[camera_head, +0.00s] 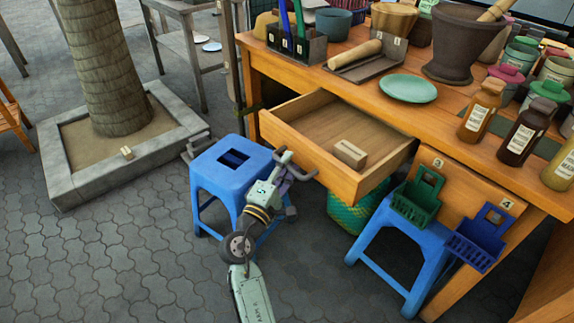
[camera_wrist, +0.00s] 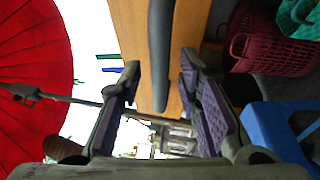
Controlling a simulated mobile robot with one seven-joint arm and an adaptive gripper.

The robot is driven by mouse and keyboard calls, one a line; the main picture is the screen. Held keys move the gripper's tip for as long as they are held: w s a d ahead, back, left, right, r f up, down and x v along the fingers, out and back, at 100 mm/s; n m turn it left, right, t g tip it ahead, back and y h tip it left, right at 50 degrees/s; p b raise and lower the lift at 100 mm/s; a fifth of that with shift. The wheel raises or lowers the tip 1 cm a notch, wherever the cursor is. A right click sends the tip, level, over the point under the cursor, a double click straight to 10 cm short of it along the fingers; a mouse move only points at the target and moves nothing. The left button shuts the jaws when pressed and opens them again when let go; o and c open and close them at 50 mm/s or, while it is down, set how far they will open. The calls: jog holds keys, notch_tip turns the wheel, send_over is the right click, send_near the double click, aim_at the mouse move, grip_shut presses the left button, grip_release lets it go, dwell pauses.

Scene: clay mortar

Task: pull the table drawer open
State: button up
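The wooden table drawer (camera_head: 325,172) stands well out from the table (camera_head: 255,62) in the head view, its inside visible. A small light wooden block (camera_head: 350,153) lies in it. My gripper (camera_head: 298,165) is at the outside of the drawer front, left of the drawer in the picture. In the wrist view my gripper's two fingers (camera_wrist: 159,68) are apart. A dark grey bar handle (camera_wrist: 160,55) on the wooden drawer front (camera_wrist: 130,35) shows between them, with visible gaps on both sides. The handle is not clearly distinguishable in the head view.
A blue stool (camera_head: 230,165) stands beside my gripper and another (camera_head: 385,250) is right of the drawer. Green (camera_head: 418,198) and blue (camera_head: 480,238) holders hang at the right. The tabletop carries a mortar (camera_head: 458,45), a green plate (camera_head: 408,88) and several bottles.

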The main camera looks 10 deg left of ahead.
jog(key=v, duration=0.7)
jog(key=shift+s+a, duration=0.1)
